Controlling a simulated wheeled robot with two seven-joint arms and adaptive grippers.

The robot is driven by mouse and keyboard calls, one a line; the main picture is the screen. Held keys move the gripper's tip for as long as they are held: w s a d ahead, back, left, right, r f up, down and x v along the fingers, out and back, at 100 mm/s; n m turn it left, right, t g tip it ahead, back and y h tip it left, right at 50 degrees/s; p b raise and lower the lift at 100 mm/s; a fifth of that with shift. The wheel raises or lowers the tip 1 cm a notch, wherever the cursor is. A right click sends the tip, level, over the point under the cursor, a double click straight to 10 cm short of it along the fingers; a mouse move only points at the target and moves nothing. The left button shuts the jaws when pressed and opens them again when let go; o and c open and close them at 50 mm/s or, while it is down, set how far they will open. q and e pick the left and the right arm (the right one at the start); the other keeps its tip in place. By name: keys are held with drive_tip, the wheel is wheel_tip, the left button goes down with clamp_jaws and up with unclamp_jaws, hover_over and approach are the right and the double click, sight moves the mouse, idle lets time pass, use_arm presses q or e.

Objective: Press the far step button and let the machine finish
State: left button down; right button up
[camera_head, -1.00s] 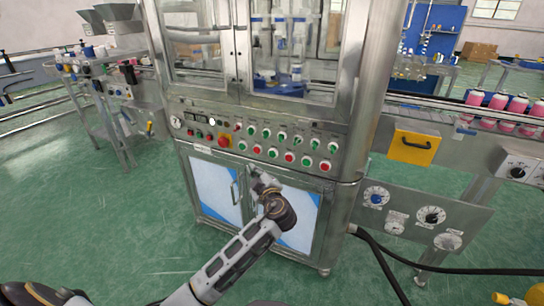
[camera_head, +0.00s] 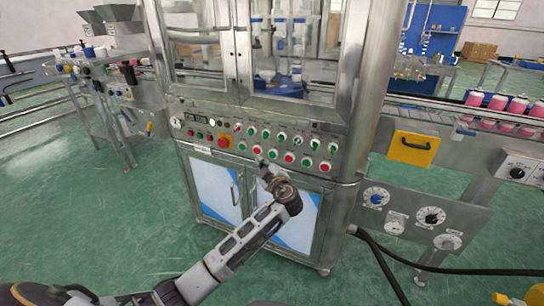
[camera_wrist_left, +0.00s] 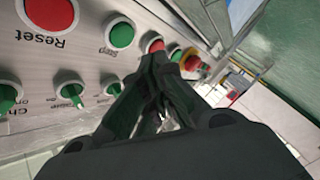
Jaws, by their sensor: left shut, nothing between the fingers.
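The crimping machine's control panel (camera_head: 300,143) carries rows of red and green buttons and green knobs. Most labels are too small to read, so I cannot tell which is the far step button. My left gripper (camera_head: 261,164) is shut and empty, just below the panel's lower row, near a red button (camera_head: 257,149). In the left wrist view the closed fingertips (camera_wrist_left: 155,62) are close to a small red button (camera_wrist_left: 155,46); contact cannot be told. A green button (camera_wrist_left: 121,34) and a large red button (camera_wrist_left: 50,12) labelled Reset are beside them. My right gripper is not in view.
A red emergency knob (camera_head: 223,140) on yellow sits at the panel's left. Glass doors (camera_head: 290,50) close the machine above. Green floor (camera_head: 90,215) is open at left.

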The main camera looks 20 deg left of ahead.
sight(272, 155)
use_arm(q)
drive_tip(key=shift+w+b, duration=1.2)
drive_tip(key=shift+w, duration=0.2)
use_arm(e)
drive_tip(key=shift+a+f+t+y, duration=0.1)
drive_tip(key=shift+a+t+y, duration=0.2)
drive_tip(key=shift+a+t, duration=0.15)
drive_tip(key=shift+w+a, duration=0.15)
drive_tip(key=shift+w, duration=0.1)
use_arm(q)
drive_tip(key=shift+w+b, duration=0.4)
drive_tip(key=shift+b, duration=0.35)
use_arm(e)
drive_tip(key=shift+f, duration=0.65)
